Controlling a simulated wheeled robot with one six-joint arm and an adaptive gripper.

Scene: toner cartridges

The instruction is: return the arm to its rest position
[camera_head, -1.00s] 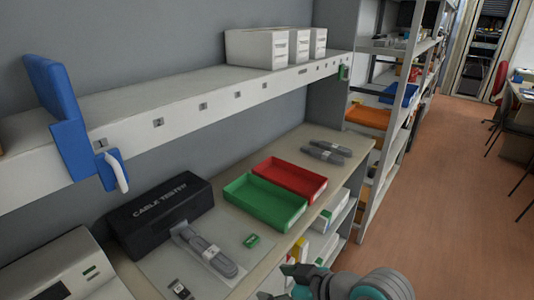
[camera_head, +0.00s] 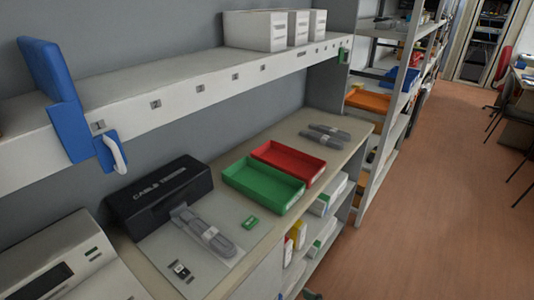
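My gripper is not clearly in the head view. Only a small dark bit shows at the bottom edge below the shelves, too little to tell which part of my arm it is. The workbench (camera_head: 330,176) holds an empty green tray (camera_head: 262,187) and an empty red tray (camera_head: 290,162) side by side. Two grey cartridge-like pieces (camera_head: 325,135) lie behind them. Another grey piece with a white label (camera_head: 205,232) lies on a pale mat (camera_head: 200,268) in front of the black cable tester (camera_head: 160,192).
A wall shelf (camera_head: 200,68) with white boxes (camera_head: 256,30) runs above the bench. A blue bracket (camera_head: 66,120) hangs at its left end. A grey machine (camera_head: 62,255) stands front left. Boxes fill shelves under the bench.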

